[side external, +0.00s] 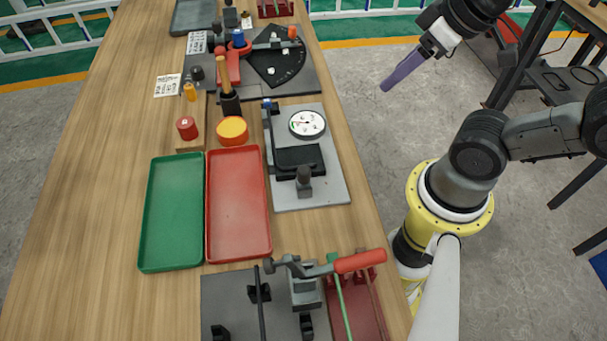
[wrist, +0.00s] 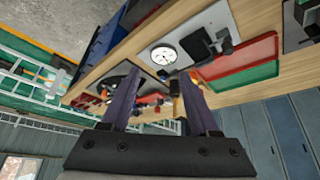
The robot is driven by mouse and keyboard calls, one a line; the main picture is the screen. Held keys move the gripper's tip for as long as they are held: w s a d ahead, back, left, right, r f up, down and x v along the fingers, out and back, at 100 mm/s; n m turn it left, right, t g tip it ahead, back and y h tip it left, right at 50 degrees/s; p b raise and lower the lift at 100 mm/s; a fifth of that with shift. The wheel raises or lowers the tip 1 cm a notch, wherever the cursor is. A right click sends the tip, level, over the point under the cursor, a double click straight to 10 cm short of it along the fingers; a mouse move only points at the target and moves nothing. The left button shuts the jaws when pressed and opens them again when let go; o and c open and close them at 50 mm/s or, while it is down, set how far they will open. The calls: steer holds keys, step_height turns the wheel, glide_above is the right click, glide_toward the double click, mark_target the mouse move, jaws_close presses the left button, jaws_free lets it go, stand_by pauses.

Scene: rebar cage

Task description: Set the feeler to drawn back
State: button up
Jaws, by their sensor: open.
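A gauge station with a grey plate (side external: 325,186) stands on the bench. It carries a round white dial (side external: 307,124), a black block (side external: 298,158) and a dark knob (side external: 304,180). A thin dark rod with a blue tip (side external: 267,103) runs along its left side. I cannot tell for sure which part is the feeler or how it is set. The white dial also shows in the wrist view (wrist: 164,55). My gripper (side external: 386,86) hangs beyond the bench's right edge, apart from the station. Its two purple fingers (wrist: 157,86) are open and empty in the wrist view.
A green tray (side external: 172,261) and a red tray (side external: 238,252) lie left of the station. A clamp with a red handle (side external: 360,261) is at the near end. A black fan-shaped plate (side external: 277,68) lies beyond. The floor under my gripper is clear.

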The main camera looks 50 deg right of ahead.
steer(key=w+a+r+n+g, duration=0.2)
steer(key=w+a+r+g, duration=0.15)
steer(key=w+a, duration=0.25)
steer(key=n+g, duration=0.2)
steer(key=n, duration=0.2)
glide_above(303, 170)
step_height(303, 170, down, 4)
step_height(303, 170, down, 13)
steer(key=shift+f, duration=0.2)
jaws_close()
stand_by(1.1)
